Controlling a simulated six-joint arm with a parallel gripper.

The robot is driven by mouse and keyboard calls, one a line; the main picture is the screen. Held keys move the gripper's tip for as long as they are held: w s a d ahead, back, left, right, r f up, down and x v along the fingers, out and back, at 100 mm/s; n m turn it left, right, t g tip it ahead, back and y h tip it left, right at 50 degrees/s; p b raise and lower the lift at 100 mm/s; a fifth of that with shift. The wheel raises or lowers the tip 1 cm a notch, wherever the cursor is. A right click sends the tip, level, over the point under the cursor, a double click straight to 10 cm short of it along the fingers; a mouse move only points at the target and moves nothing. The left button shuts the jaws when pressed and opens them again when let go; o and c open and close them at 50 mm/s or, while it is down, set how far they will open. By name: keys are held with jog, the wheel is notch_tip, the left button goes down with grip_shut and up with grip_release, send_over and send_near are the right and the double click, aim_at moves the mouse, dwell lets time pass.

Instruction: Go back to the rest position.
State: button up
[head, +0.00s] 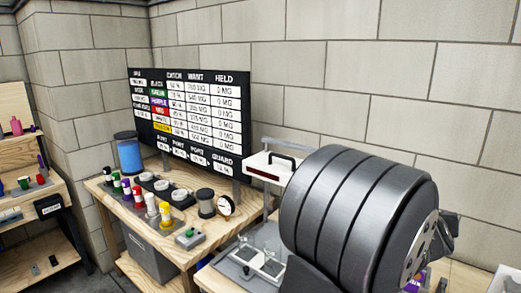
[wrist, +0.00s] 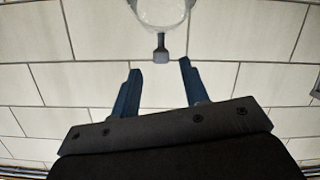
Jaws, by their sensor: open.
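My gripper (wrist: 158,68) shows in the wrist view with its two blue fingers spread apart and nothing between them. It faces the pale block wall (wrist: 250,85). A pale, rounded thing with a short grey stem (wrist: 161,48) shows at the top edge, beyond the fingers; I cannot tell what it is. In the head view my large dark arm link fills the right foreground, and I cannot make out the gripper's fingers there.
A black chart board (head: 190,105) stands behind. A white device (head: 268,167) stands beside my arm.

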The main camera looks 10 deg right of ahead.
jog(key=x, duration=0.5)
jog(key=shift+w+d+f, duration=0.1)
jog(key=shift+w+d, duration=0.05)
jog(key=shift+w, duration=0.05)
jog(key=shift+s, duration=0.1)
jog(key=s+a+f, duration=0.2)
jog(key=s+a, duration=0.6)
jog(key=a, duration=0.1)
jog(key=shift+s, duration=0.4)
jog(key=shift+f, duration=0.1)
